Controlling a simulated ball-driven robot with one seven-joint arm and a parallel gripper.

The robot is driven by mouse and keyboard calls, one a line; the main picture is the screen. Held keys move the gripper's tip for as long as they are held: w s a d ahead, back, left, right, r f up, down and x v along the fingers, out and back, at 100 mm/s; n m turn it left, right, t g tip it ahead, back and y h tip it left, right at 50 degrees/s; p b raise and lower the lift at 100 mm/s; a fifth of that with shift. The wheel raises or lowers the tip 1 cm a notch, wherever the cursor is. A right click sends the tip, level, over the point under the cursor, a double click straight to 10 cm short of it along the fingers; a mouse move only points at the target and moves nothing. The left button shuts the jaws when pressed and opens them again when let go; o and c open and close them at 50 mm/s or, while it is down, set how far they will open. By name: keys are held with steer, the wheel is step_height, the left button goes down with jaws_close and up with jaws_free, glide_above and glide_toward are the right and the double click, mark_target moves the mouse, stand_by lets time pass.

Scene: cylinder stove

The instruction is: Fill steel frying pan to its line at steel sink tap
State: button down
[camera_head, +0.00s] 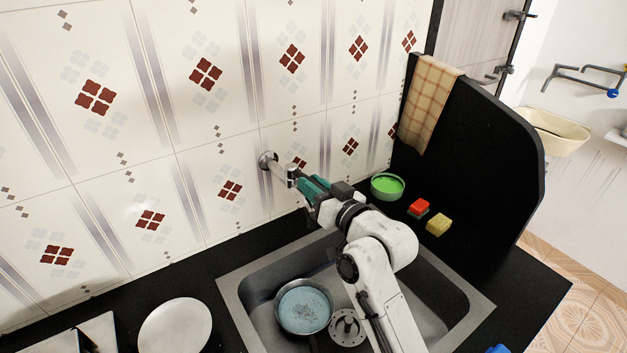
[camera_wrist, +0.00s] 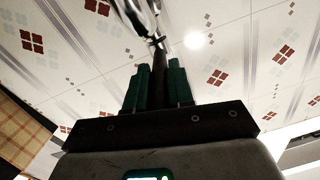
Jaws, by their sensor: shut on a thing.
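The steel frying pan (camera_head: 279,313) sits in the steel sink (camera_head: 235,300), left of the round drain. Pale blue water shows inside it; I cannot make out its line or whether the level meets it. The steel tap (camera_head: 267,161) comes out of the tiled wall behind the sink. My gripper (camera_head: 303,184) is at the tap, its green fingers shut on a part of it. In the wrist view the fingers (camera_wrist: 158,78) close around a dark upright piece below the shiny tap body (camera_wrist: 140,18). My arm hides the spout and much of the sink.
A green bowl (camera_head: 387,186), a red sponge (camera_head: 419,207) and a yellow sponge (camera_head: 439,224) stand right of my gripper. A checked towel (camera_head: 430,102) hangs over the black partition (camera_head: 490,150). A white plate (camera_head: 175,328) lies on the counter at left.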

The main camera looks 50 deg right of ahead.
steer(key=shift+a+f+m+h+p, duration=0.1)
steer(key=shift+a+m+h+p, duration=0.1)
steer(key=shift+m+h+p, duration=0.4)
steer(key=shift+h, duration=0.3)
steer(key=c, duration=1)
jaws_free()
steer(key=shift+a, duration=0.1)
steer(key=b+v, duration=0.2)
steer(key=v, duration=0.8)
steer(key=shift+s+r+b, duration=0.25)
steer(key=shift+s+b, duration=0.1)
steer(key=shift+s, duration=0.05)
steer(key=shift+a, duration=0.1)
